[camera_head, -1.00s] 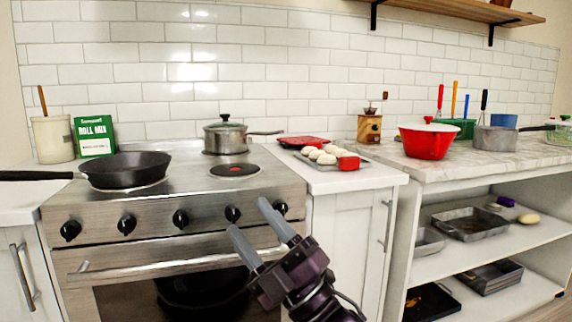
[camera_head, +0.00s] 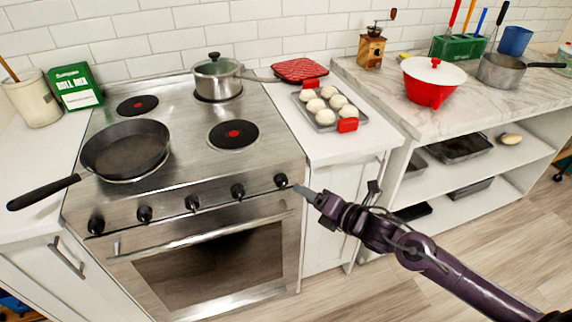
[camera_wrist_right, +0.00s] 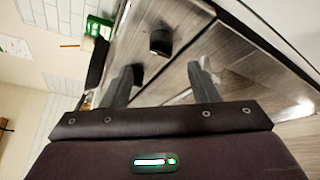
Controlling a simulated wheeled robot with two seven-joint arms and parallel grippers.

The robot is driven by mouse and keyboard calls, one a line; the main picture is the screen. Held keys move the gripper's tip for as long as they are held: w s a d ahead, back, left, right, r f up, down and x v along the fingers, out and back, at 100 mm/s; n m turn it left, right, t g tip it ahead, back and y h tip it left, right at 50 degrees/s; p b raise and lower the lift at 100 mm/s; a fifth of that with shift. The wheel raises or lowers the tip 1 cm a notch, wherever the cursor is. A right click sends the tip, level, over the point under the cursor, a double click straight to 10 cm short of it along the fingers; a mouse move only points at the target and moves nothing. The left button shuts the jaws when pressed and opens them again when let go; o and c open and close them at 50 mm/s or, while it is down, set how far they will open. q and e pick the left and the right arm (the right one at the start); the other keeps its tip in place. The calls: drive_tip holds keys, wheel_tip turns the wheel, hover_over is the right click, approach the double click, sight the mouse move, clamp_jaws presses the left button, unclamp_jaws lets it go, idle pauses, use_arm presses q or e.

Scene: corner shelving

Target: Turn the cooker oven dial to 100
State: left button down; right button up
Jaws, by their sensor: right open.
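The cooker (camera_head: 180,235) has a steel front panel with a row of several black dials. The rightmost dial (camera_head: 281,180) is closest to my right gripper (camera_head: 298,188), whose fingertips point at it from the right. In the right wrist view, a black dial (camera_wrist_right: 160,42) stands ahead of the open fingers (camera_wrist_right: 165,72), roughly in line with the gap between them. The fingers look apart from the dial, with nothing held. The dial markings are too small to read. My left gripper is out of view.
A black frying pan (camera_head: 125,150) and a lidded pot (camera_head: 218,78) stand on the hob. The oven handle (camera_head: 200,235) runs below the dials. A tray of pale buns (camera_head: 330,113) lies on the counter to the right. The floor in front is clear.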

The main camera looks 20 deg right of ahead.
sight(285, 184)
drive_tip(key=x, duration=0.7)
drive_tip(key=shift+w+a+f+p, duration=0.1)
drive_tip(key=shift+w+f+p, duration=0.05)
drive_tip(key=shift+w+p, duration=0.2)
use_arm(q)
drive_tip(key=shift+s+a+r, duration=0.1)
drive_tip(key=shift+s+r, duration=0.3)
use_arm(e)
drive_tip(key=c, duration=1)
drive_tip(key=shift+o, duration=0.2)
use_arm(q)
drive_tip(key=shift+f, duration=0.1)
